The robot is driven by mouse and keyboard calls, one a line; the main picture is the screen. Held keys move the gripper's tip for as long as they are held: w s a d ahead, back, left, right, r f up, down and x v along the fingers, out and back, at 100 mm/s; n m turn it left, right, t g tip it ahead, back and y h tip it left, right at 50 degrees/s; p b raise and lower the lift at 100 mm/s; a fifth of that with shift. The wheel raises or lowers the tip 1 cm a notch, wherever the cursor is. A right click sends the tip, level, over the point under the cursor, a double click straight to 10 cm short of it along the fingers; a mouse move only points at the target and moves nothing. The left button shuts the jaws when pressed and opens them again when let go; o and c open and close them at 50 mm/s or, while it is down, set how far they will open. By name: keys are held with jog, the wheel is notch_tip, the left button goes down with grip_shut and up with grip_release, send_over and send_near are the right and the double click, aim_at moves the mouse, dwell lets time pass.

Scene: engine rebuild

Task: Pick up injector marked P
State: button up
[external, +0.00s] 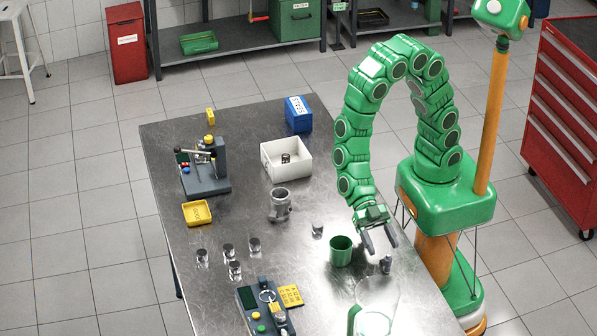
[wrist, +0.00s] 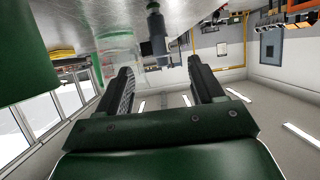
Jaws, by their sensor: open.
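My gripper (external: 381,247) is open and empty, over the right part of the metal table (external: 225,245). A small dark grey-blue piece, perhaps an injector (external: 386,264), stands upright on the table just below and in front of my fingertips. In the upside-down wrist view, this piece (wrist: 155,28) shows beyond the gap between my two fingers (wrist: 160,68), apart from both. No letter P can be read on it.
A green cup (external: 341,252) stands left of my gripper, and a clear glass vessel (external: 378,300) stands in front. Several small metal cylinders (external: 234,270), a grey metal part (external: 280,205) and a white box (external: 272,165) are farther left.

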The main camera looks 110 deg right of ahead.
aim_at(389, 260)
jog(key=shift+w+x, duration=0.1)
jog(key=shift+x, duration=1.6)
jog(key=shift+w+x, duration=0.15)
jog(key=shift+x, duration=1.55)
jog(key=shift+f, duration=0.1)
jog(key=c, duration=1.1)
jog(key=shift+o, duration=0.2)
notch_tip(389, 260, up, 10)
